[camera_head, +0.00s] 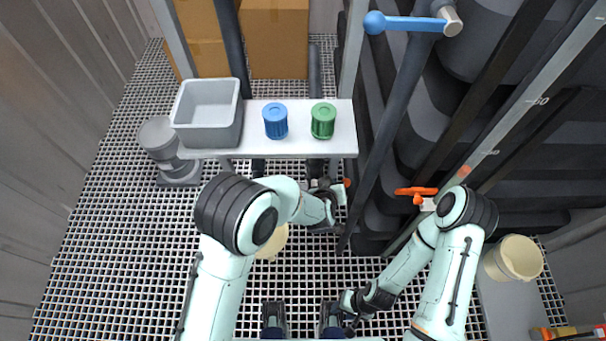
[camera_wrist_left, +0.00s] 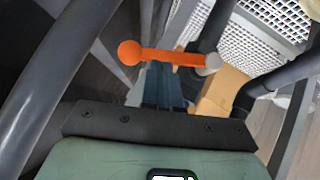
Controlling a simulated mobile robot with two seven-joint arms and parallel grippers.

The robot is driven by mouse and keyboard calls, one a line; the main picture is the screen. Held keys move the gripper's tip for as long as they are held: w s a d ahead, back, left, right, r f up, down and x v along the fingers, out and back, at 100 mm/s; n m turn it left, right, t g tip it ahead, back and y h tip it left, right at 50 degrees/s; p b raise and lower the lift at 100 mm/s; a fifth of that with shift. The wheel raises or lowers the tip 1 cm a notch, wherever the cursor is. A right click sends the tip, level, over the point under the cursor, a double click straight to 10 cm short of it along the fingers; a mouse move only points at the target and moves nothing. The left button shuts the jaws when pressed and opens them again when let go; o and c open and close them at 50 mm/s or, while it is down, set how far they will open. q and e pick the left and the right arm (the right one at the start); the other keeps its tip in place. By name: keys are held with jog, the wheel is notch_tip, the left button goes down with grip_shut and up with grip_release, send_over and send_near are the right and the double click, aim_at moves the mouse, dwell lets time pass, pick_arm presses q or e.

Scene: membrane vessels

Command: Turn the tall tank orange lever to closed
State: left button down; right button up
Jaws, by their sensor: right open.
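An orange lever (camera_wrist_left: 165,57) with a ball at its left end and a grey pivot at its right end shows in the left wrist view. The fingers of my left gripper (camera_wrist_left: 165,88) reach up to its bar; whether they touch or grip it, I cannot tell. In the head view my left gripper (camera_head: 328,200) is beside a small orange spot (camera_head: 347,183) near a dark post. A second orange handle (camera_head: 416,191), flat in shape, sits farther right against the dark vessels. My right gripper (camera_head: 352,306) is open, low in the head view, away from both.
A white table (camera_head: 270,146) holds a grey bin (camera_head: 208,112), a blue canister (camera_head: 275,121) and a green canister (camera_head: 323,121). A blue lever (camera_head: 405,23) is at the top. Cardboard boxes (camera_head: 274,40) stand behind. Dark vessels fill the right; grated floor lies open left.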

pick_arm(q)
jog(key=shift+d+f+y+p, duration=0.5)
jog(key=shift+d+f+p, duration=0.25)
jog(key=shift+f, duration=0.3)
pick_arm(e)
jog(key=shift+w+r, duration=0.25)
jog(key=shift+r, duration=0.4)
jog(key=shift+w+r, duration=0.25)
jog(key=shift+r, duration=0.35)
pick_arm(q)
jog(key=shift+s+d+f+m, duration=0.1)
jog(key=shift+f+m, duration=0.1)
jog(key=shift+m, duration=0.1)
